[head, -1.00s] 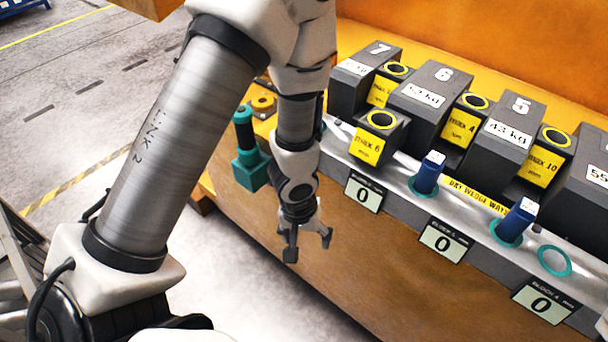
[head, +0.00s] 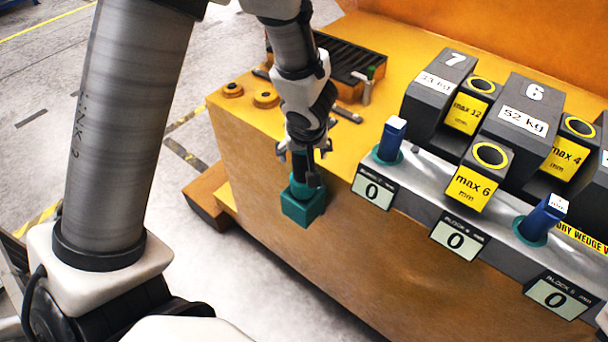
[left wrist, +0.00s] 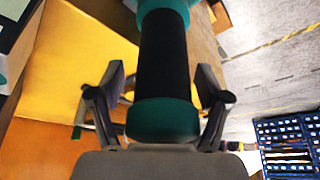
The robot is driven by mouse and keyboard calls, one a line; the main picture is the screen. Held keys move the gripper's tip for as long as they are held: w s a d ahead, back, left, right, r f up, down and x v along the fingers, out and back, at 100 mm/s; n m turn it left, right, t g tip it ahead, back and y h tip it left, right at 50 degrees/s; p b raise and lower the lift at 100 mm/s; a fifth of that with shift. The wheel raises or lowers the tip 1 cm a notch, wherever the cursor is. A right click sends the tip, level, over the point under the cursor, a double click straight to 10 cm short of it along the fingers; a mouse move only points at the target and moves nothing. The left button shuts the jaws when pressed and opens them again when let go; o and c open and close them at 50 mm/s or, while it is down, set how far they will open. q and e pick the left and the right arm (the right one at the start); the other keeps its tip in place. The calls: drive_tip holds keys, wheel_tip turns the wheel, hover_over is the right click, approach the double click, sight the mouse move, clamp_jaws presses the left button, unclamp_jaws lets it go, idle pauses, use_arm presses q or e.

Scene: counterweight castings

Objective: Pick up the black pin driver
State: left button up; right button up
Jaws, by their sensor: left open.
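The black pin driver (left wrist: 162,62) has a black cylindrical grip between teal ends and fills the middle of the left wrist view. My right gripper is not in view.
The yellow bench (head: 240,125) carries two brass-coloured rings (head: 266,98) and a dark slotted tray (head: 340,62). To the right, blue-handled pins (head: 392,138) stand in a grey rail near dark weight blocks (head: 440,85).

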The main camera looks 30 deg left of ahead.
use_arm(q)
drive_tip(key=shift+a, duration=0.2)
drive_tip(key=shift+c, duration=1.3)
drive_tip(key=c, duration=0.5)
drive_tip(key=shift+s, duration=0.1)
drive_tip(key=c, duration=0.7)
drive_tip(key=shift+d+r, duration=0.1)
drive_tip(key=shift+d, duration=0.05)
